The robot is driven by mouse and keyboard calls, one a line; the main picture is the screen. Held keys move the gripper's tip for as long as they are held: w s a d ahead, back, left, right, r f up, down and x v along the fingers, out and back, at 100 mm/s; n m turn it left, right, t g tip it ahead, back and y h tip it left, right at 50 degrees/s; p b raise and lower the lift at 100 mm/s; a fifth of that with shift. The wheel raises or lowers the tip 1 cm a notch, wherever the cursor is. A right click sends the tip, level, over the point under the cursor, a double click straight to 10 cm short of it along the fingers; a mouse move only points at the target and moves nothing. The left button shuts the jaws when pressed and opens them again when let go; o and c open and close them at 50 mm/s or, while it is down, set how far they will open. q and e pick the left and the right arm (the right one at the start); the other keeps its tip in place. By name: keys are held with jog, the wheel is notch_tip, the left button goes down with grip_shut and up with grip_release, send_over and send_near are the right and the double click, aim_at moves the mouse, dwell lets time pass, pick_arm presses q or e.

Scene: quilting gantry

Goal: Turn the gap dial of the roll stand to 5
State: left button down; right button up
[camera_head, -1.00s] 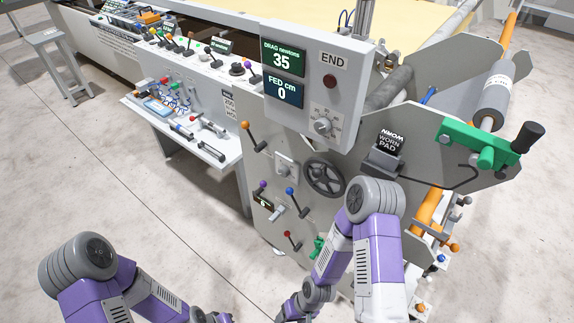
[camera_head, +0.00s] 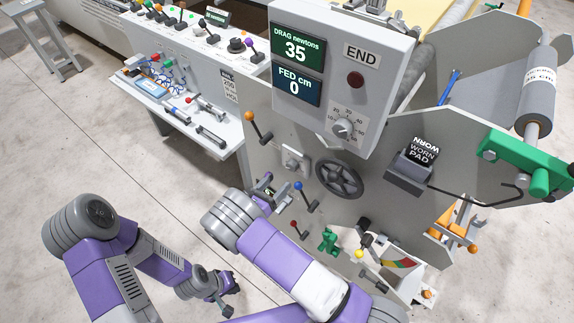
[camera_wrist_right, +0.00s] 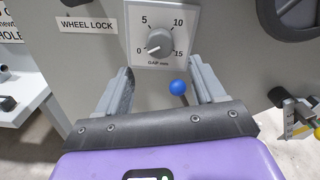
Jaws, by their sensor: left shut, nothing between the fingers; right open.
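The gap dial (camera_wrist_right: 158,42) is a grey knob on a white square plate marked 0, 5, 10, 15 and "GAP mm". Its pointer seems to lie toward the lower left, near 0, but is hard to read. In the head view the dial (camera_head: 293,160) sits on the roll stand's grey panel (camera_head: 275,135), left of the handwheel. My right gripper (camera_wrist_right: 165,78) is open below the dial, with its fingers apart and not touching the knob. In the head view it (camera_head: 268,186) is just left of and below the dial. My left gripper (camera_head: 222,290) is shut and empty, low and away from the panel.
A blue-knobbed lever (camera_wrist_right: 179,88) shows between my right fingers. A black handwheel (camera_head: 340,178) is right of the dial, and an orange-knobbed lever (camera_head: 258,125) above left. A tool shelf (camera_head: 180,110) projects at left.

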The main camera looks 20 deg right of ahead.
aim_at(290, 169)
jog(key=b+x, duration=0.1)
jog(key=x, duration=0.6)
jog(key=shift+d, duration=0.15)
jog(key=c, duration=1.1)
jog(key=shift+o, duration=0.2)
